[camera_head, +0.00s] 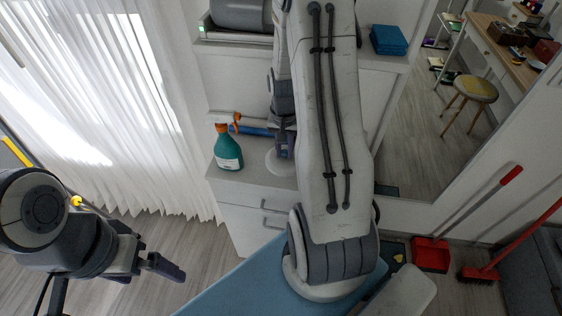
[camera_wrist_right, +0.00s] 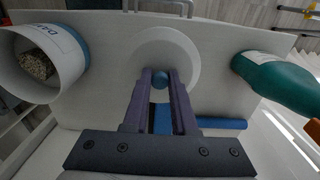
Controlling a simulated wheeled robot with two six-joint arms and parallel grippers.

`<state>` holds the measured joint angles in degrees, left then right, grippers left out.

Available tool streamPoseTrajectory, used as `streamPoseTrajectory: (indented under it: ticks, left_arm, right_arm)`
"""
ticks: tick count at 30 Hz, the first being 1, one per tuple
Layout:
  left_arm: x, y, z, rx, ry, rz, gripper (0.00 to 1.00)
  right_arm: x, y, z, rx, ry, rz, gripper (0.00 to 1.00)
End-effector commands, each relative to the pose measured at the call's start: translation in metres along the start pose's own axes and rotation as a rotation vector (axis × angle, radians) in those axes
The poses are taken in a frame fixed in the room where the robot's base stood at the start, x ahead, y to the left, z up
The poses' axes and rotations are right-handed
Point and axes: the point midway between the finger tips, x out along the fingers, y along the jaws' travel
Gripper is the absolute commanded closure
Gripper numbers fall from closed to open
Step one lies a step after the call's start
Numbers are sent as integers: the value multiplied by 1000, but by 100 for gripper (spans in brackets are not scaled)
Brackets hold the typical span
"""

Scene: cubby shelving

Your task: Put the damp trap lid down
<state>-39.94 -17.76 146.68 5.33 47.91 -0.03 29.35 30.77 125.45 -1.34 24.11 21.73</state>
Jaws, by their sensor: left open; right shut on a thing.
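The damp trap lid is a white disc (camera_head: 277,164) with a blue knob (camera_wrist_right: 160,82). My right gripper (camera_wrist_right: 160,77) is shut on the knob. The lid's rim (camera_wrist_right: 190,48) is over the white cabinet top (camera_wrist_right: 110,45); I cannot tell whether it touches. In the head view the right gripper (camera_head: 284,147) is partly behind my arm. The damp trap (camera_wrist_right: 72,55), an open white tub with pale granules, is at the left in the right wrist view; my arm hides it in the head view. My left gripper (camera_head: 155,265) is open and empty at lower left, away from the cabinet.
A teal spray bottle (camera_head: 228,152) stands left of the lid; it also shows in the right wrist view (camera_wrist_right: 275,80). A blue cylinder (camera_head: 255,131) lies behind it. A shelf (camera_head: 240,62) is above. A red dustpan (camera_head: 431,255) stands at lower right.

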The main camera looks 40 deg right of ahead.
Motion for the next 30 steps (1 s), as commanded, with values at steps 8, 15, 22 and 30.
streamPoseTrajectory:
  ticks: [8,15,22,30]
  left_arm:
    - [-4,0,0,0,0,0,0]
    - [-6,0,0,0,0,0,0]
    - [-5,0,0,0,0,0,0]
    - [-4,0,0,0,0,0,0]
  right_arm:
    - [33,-2,2,-6,-5,2,100]
    - [56,-2,0,-5,1,-1,100]
    - [56,-1,0,-4,2,-1,100]
    - [58,-1,0,-4,2,-1,45]
